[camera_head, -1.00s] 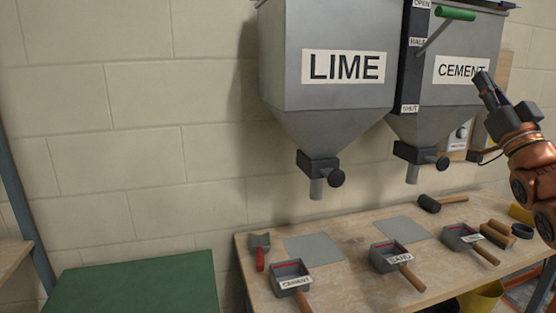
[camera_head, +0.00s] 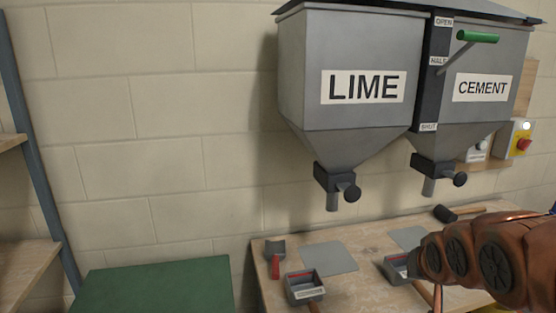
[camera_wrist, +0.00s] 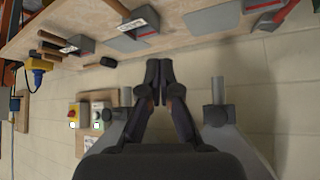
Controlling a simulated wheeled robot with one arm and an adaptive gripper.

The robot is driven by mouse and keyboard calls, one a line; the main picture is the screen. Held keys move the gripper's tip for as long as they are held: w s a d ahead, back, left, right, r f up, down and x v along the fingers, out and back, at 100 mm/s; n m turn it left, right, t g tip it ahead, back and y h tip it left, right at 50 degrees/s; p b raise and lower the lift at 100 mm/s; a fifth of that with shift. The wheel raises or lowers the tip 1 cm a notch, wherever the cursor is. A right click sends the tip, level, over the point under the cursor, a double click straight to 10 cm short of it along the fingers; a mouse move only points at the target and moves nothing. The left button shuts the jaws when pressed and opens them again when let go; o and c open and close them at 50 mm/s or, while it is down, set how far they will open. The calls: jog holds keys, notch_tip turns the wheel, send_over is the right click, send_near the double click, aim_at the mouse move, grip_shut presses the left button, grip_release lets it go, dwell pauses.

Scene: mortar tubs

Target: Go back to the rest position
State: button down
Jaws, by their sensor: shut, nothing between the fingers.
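My gripper (camera_wrist: 159,75) is shut and empty in the wrist view, its two dark fingers together. That view is upside down, with the bench at the top. The fingertips show against the wall and bench edge, between two hopper outlets. In the head view only my copper-coloured arm shows at the lower right, over the bench; the gripper itself cannot be made out there. The LIME hopper (camera_head: 350,65) and the CEMENT hopper (camera_head: 500,60) hang on the wall. A green-handled lever (camera_head: 477,37) sits near the OPEN label.
On the bench (camera_head: 345,290) stand a labelled scoop box (camera_head: 304,286), another box (camera_head: 396,270) partly behind my arm, a red-handled tool (camera_head: 275,262) and a black mallet (camera_head: 445,213). A green surface (camera_head: 155,285) lies left. A switch box (camera_head: 520,138) is on the wall.

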jog(key=s+a+f+n+g, duration=0.1)
jog(key=s+a+f+g, duration=0.1)
jog(key=s, duration=0.7)
jog(key=s+a+f+g+y+p, duration=0.1)
jog(key=s+a+g, duration=0.3)
jog(key=s, duration=0.5)
jog(key=s+a+f+n+g+p, duration=0.1)
jog(key=s+a+f+g, duration=0.2)
jog(key=s, duration=0.6)
jog(key=shift+s+a+f+n+g+y, duration=0.2)
jog(key=shift+a+f+n+g+y, duration=0.15)
jog(key=shift+a+g, duration=0.2)
